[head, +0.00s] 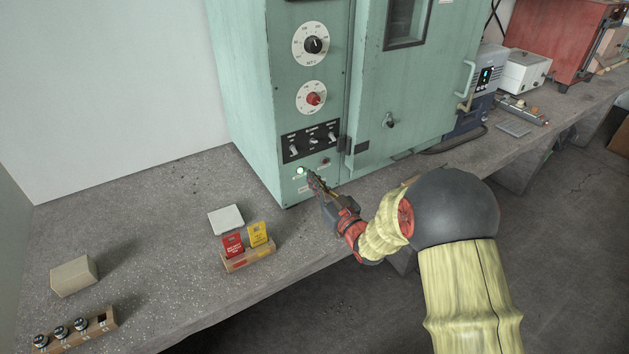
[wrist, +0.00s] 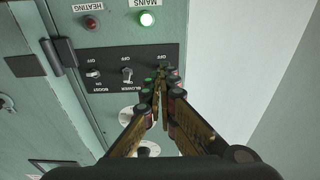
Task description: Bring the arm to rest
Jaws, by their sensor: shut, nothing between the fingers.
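My arm reaches over the bench to the green oven cabinet (head: 240,100). My gripper (head: 313,179) is shut and empty, its tips in front of the cabinet's lower front, near the lit mains lamp (head: 301,170). In the wrist view, my gripper (wrist: 165,78) has its fingertips together, overlapping the end of the black switch panel (wrist: 108,62) and partly hiding the switch there. Whether the tips touch the panel cannot be told. The blower switch (wrist: 127,75) and boost switch (wrist: 92,73) are in plain sight. The red heating lamp (wrist: 91,22) looks unlit.
A card holder (head: 248,260) with red and yellow cards, a white pad (head: 226,219), a pale block (head: 73,276) and a rack of knobs (head: 75,332) stand on the bench at left. The oven door handle (head: 467,78) sticks out at right. The bench's front middle is clear.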

